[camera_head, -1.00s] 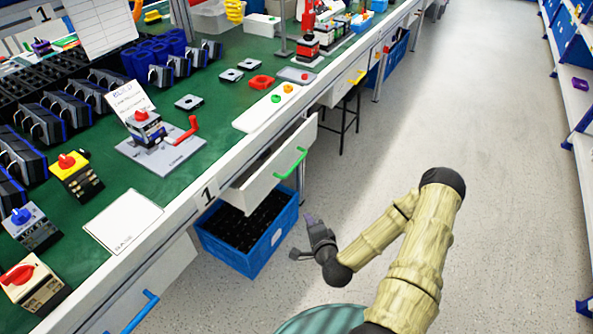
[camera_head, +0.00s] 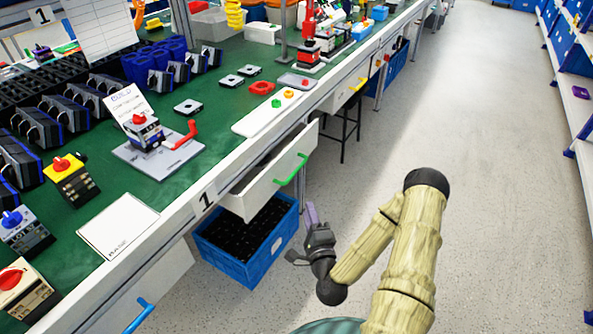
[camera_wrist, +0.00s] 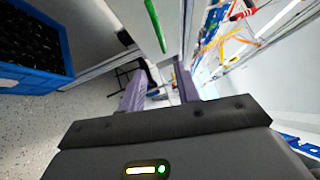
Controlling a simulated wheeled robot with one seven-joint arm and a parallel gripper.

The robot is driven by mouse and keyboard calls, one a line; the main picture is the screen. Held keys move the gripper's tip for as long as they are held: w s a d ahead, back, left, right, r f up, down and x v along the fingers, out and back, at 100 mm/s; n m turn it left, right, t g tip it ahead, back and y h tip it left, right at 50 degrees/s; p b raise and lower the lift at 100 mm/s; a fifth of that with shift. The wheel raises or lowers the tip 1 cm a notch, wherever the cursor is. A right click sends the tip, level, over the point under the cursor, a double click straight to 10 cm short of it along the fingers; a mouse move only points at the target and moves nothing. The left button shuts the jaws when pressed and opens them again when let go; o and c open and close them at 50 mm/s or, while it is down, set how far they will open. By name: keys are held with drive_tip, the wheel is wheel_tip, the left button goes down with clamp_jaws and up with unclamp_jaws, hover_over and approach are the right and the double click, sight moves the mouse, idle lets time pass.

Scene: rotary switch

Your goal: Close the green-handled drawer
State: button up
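The white drawer (camera_head: 262,186) with the green handle (camera_head: 290,169) is pulled out from under the green workbench. In the wrist view the green handle (camera_wrist: 155,25) shows at the top, beyond the fingers and a little above the space between them. My gripper (camera_head: 312,216) is in front of the drawer, to the right of and below the handle, apart from it. In the wrist view my gripper (camera_wrist: 160,92) has its two purple-grey fingers spread with nothing between them.
A blue crate (camera_head: 246,262) with black contents stands on the floor below the drawer. A blue-handled drawer (camera_head: 139,316) is at lower left, and a yellow handle (camera_head: 358,84) is farther along the bench. The floor aisle to the right is clear.

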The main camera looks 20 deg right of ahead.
sight(297, 169)
drive_tip(key=w, duration=0.5)
drive_tip(key=w+r+b, duration=0.1)
drive_tip(key=w, duration=0.4)
drive_tip(key=w+r, duration=0.1)
drive_tip(key=w, duration=0.5)
drive_tip(key=shift+d+r+b, duration=0.15)
drive_tip(key=shift+d+b, duration=0.2)
drive_tip(key=shift+d, duration=0.05)
clamp_jaws()
